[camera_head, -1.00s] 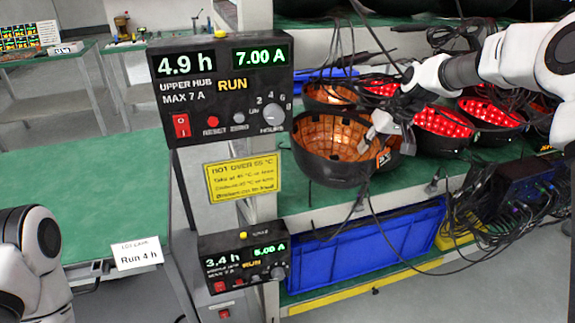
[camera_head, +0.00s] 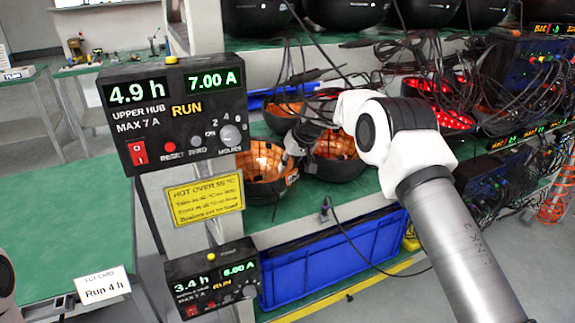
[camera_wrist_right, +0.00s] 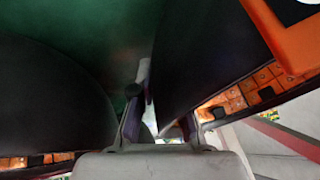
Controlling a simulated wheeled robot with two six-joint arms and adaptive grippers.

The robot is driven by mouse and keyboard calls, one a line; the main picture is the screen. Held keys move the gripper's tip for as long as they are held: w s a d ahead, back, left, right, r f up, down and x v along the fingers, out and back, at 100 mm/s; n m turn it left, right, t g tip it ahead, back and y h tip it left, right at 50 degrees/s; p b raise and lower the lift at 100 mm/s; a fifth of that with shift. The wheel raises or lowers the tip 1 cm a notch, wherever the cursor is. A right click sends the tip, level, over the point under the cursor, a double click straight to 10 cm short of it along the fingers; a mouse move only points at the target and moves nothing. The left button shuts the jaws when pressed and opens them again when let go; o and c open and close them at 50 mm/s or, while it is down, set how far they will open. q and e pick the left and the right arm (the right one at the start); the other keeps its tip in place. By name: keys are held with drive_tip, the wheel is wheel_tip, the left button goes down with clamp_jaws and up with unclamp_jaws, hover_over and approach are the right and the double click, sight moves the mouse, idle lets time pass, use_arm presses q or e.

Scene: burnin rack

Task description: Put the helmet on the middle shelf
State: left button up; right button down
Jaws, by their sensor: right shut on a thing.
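A black helmet (camera_head: 262,172) with an orange-lit inside and a small orange tag on its rim rests, open side up, at the left end of the green middle shelf (camera_head: 290,213). My right gripper (camera_head: 298,146) is shut at its rim on the tag side. In the right wrist view my fingers (camera_wrist_right: 148,98) lie between two dark helmet shells; a shell with a large orange tag (camera_wrist_right: 290,32) is at the right. A second orange-lined helmet (camera_head: 338,168) stands close beside it, partly behind my right arm. My left gripper is out of view.
Red-lit helmets (camera_head: 437,118) and loose black cables crowd the shelf at the right. Dark helmets (camera_head: 345,12) fill the shelf above. A blue bin (camera_head: 330,262) sits below. Two control boxes (camera_head: 172,112) stand at the rack's left post, near a green table (camera_head: 75,215).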

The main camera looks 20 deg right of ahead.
sight(292, 158)
drive_tip(key=shift+s, duration=0.1)
drive_tip(key=c, duration=1.2)
unclamp_jaws()
drive_tip(key=shift+o, duration=0.2)
drive_tip(key=shift+r, duration=0.25)
drive_tip(key=v, duration=0.3)
drive_tip(key=s+d, duration=0.2)
drive_tip(key=s, duration=0.1)
drive_tip(key=s+d+b, duration=0.1)
drive_tip(key=s+d, duration=0.1)
drive_tip(key=s, duration=0.2)
drive_tip(key=s+d, duration=0.1)
drive_tip(key=s, duration=0.2)
drive_tip(key=shift+s+d+f, duration=0.15)
drive_tip(key=shift+s+d, duration=0.15)
drive_tip(key=shift+d, duration=0.1)
drive_tip(key=o, duration=1.2)
drive_tip(key=shift+c, duration=0.2)
